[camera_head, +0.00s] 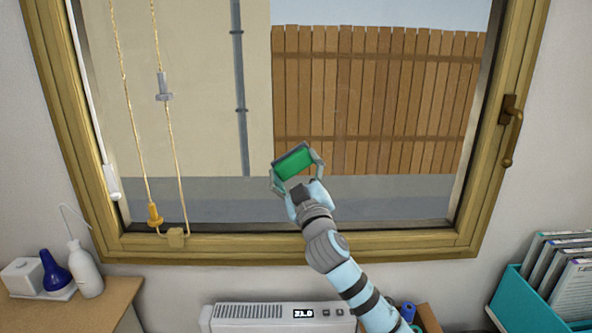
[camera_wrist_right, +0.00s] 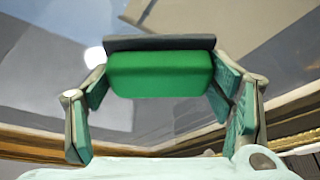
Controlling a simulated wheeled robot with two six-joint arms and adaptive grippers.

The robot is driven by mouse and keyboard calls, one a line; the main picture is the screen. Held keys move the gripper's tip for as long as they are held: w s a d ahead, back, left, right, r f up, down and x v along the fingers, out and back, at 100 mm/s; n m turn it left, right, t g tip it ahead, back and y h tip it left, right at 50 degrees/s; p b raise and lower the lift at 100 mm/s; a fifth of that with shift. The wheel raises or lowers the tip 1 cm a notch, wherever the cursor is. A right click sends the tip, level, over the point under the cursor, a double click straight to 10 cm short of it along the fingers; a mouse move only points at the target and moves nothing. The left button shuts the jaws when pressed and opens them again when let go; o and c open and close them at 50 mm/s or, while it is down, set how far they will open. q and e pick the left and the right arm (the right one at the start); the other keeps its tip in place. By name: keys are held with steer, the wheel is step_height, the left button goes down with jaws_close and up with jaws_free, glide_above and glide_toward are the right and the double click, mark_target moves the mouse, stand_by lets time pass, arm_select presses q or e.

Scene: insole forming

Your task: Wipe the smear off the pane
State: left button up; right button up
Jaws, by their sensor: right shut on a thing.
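The window pane (camera_head: 205,85) fills the middle of the head view, inside a brown wooden frame. My right gripper (camera_head: 296,170) is in front of its lower middle, shut on a green block with a dark pad (camera_head: 294,162). In the right wrist view, the green block (camera_wrist_right: 160,74) sits between the two fingers, with the dark pad on its far side towards the glass. I cannot tell if the pad touches the pane. No clear smear shows in the head view. A whitish round spot (camera_wrist_right: 95,57) shows left of the block; it may be smear or glare. My left gripper is out of view.
Two cords (camera_head: 130,100) hang before the pane's left side. A window handle (camera_head: 512,130) projects at right. Below are a heater (camera_head: 280,318), a side table with bottles (camera_head: 85,270) at left and a teal file box (camera_head: 512,290) at right.

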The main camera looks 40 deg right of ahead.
steer(key=shift+w+d, duration=0.45)
steer(key=shift+w, duration=0.15)
steer(key=s+d+b, duration=0.2)
steer(key=shift+s+d+f, duration=0.15)
steer(key=shift+s+d, duration=0.05)
steer(key=shift+d, duration=0.2)
steer(key=shift+d+r, duration=0.15)
steer(key=shift+r, duration=0.1)
steer(key=shift+w+a+r+p, duration=0.1)
steer(key=shift+w+a+p, duration=0.6)
steer(key=shift+w+a, duration=0.5)
steer(key=shift+a, duration=0.35)
